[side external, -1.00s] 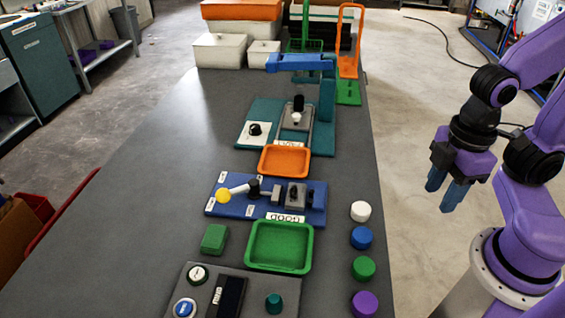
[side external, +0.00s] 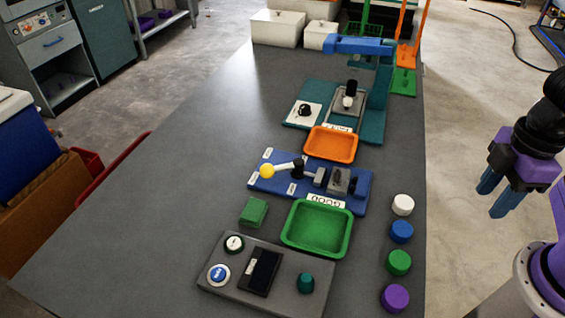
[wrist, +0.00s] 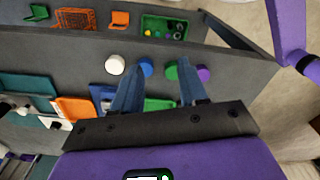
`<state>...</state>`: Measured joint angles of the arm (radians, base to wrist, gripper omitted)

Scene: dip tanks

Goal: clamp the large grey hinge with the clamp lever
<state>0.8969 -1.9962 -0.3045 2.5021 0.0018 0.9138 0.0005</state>
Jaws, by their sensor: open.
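The blue clamp board (side external: 264,184) lies on the bench between the orange and green trays. Its clamp lever (side external: 286,167) is a white bar with a yellow ball end (side external: 267,171), pointing left and lying low. A grey block-like piece, apparently the large grey hinge (side external: 341,181), sits at the board's right end; its exact outline is too small to tell. My gripper (side external: 490,199) is open and empty, fingers pointing down, right of the bench and well apart from the board. In the wrist view its two blue fingers (wrist: 159,70) hide part of the bench.
White, blue, green and purple knobs (side external: 402,231) line the bench's right edge, between my gripper and the board. The green tray (side external: 290,240), orange tray (side external: 308,148) and button panel (side external: 217,297) are nearby. A teal press (side external: 380,95) stands tall behind. The bench's left side is clear.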

